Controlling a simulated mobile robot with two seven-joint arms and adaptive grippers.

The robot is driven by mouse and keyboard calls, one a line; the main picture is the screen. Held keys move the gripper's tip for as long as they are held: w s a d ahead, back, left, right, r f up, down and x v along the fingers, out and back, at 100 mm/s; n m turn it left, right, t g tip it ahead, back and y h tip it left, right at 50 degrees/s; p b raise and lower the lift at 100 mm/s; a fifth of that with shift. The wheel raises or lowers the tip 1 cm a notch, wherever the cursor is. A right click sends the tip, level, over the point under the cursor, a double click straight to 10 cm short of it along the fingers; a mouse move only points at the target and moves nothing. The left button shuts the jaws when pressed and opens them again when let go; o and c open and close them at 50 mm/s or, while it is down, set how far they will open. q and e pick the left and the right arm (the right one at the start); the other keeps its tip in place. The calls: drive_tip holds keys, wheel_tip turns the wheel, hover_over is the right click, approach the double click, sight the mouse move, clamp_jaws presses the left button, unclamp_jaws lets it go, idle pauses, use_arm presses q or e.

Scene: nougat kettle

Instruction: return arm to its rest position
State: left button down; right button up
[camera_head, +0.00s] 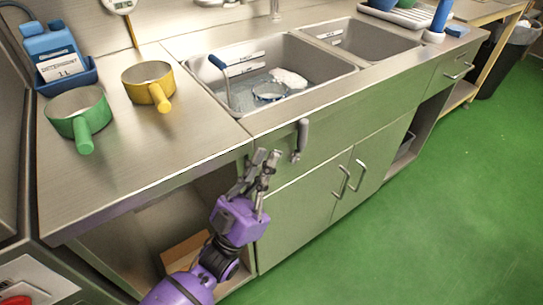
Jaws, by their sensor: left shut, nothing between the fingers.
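My left gripper (264,158) is in front of the steel counter's front edge, near the middle of the view. Its purple wrist and arm come up from the bottom left. The gripper is shut and holds nothing. A dark grey lever (301,138) on the counter front is just right of the fingertips, with a visible gap in the picture. My right gripper is out of view.
A green pot (78,112) and a yellow pot (148,84) stand on the counter left of the sink (333,73). Cabinet doors (300,208) with handles are below. An open shelf space (153,236) lies behind my arm. The green floor (440,210) is clear at right.

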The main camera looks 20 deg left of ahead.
use_arm(q)
drive_tip(key=v, duration=0.8)
drive_tip(key=shift+b, duration=0.45)
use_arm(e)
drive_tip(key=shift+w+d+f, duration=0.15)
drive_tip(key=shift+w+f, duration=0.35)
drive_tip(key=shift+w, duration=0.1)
use_arm(q)
drive_tip(key=shift+w+a+f, duration=0.1)
drive_tip(key=shift+f, duration=0.1)
